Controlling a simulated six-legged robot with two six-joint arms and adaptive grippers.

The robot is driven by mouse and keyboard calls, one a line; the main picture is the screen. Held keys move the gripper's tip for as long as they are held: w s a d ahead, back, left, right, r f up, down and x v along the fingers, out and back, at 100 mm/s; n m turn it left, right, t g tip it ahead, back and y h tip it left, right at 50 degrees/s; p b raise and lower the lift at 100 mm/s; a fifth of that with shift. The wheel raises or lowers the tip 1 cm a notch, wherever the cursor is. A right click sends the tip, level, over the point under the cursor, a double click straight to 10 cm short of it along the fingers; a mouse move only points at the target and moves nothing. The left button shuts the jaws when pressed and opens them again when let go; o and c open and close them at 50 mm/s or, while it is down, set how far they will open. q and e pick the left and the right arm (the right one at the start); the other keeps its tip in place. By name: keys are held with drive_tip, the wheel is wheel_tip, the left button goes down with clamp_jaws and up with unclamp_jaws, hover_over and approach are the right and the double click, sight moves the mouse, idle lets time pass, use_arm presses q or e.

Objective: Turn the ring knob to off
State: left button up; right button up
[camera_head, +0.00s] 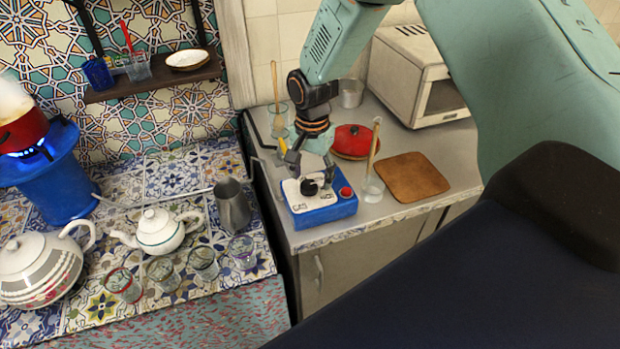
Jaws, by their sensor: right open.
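A blue box with a white top plate (325,204) stands on the grey counter near its front left corner. A black round knob (309,187) sits on the plate, and a red button (346,192) is on the right side. My right gripper (311,172) points down over the box with its fingers apart, close above and around the knob. I cannot tell whether the fingers touch the knob. My left gripper is not in view.
A red lidded pan (352,141), a brown board (411,177), a glass with a wooden stick (373,187) and a white microwave (415,75) share the counter. A metal pitcher (232,206), white teapot (159,231) and several glasses stand on the tiled table to the left.

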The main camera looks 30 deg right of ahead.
sight(309, 188)
drive_tip(key=shift+w+a+f, duration=0.15)
drive_tip(key=shift+a+f, duration=0.15)
drive_tip(key=shift+f, duration=0.25)
drive_tip(key=shift+w+a+f, duration=0.15)
drive_tip(key=shift+a+f, duration=0.1)
drive_tip(key=shift+f, duration=0.3)
drive_tip(key=shift+s+d, duration=0.3)
drive_tip(key=shift+d, duration=0.2)
drive_tip(key=shift+w+a, duration=0.3)
drive_tip(key=shift+a, duration=0.1)
drive_tip(key=c, duration=0.6)
drive_tip(key=shift+s+d, duration=0.2)
drive_tip(key=shift+d, duration=0.05)
drive_tip(key=c, duration=0.4)
drive_tip(key=shift+w+a, duration=0.1)
drive_tip(key=shift+c, duration=0.9)
